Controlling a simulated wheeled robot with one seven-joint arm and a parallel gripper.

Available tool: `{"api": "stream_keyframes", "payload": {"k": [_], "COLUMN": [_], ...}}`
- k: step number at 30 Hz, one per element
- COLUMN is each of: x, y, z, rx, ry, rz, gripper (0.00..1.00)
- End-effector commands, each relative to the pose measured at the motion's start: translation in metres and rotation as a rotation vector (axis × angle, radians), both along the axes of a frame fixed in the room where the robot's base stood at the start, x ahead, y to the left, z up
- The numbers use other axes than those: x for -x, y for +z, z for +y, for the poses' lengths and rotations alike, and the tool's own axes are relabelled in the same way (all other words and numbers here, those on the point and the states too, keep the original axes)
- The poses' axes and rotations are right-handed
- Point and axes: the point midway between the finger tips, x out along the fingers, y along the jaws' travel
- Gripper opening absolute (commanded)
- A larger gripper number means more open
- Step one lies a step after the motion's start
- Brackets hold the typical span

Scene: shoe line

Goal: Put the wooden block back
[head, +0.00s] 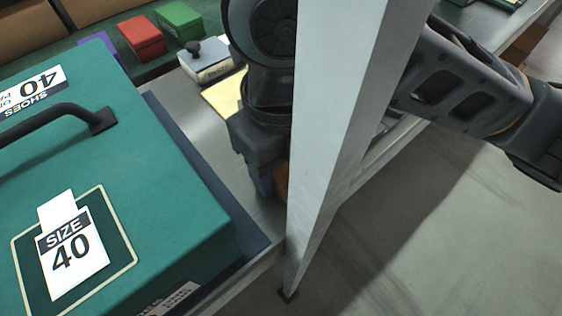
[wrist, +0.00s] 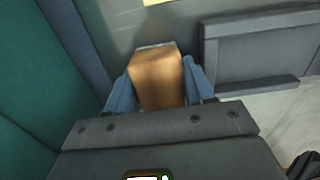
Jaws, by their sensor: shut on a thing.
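The wooden block (wrist: 157,80) is light brown and shows in the wrist view between the two blue fingers of my gripper (wrist: 160,88). My gripper is shut on it. In the head view, only a small brown part of the block (head: 281,178) shows. My gripper (head: 265,180) points down there, beside the green size 40 shoe box, and its fingers are mostly hidden by a pale post. I cannot tell whether the block touches the grey surface below.
The large green box (head: 170,200) stands close on the left. The pale upright post (head: 345,120) stands in front of my arm. Red (head: 142,38) and green (head: 180,20) small boxes and a grey device with a knob (head: 210,62) stand behind. Grey metal surface (head: 200,110) lies between.

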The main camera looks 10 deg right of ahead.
Motion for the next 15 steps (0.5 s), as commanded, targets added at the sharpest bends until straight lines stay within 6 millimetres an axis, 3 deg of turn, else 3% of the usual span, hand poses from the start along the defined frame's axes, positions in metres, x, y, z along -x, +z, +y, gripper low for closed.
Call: {"api": "stream_keyframes", "payload": {"k": [11,12,15], "x": [-0.0002,-0.0002,-0.0002], "y": [-0.0045,-0.0028,-0.0027], "z": [-0.0001,-0.0001,-0.0001], "rx": [0.000,0.000,0.000], "ry": [0.000,0.000,0.001], "rz": [0.000,0.000,0.000], "gripper": [0.20,0.57,0.64]}}
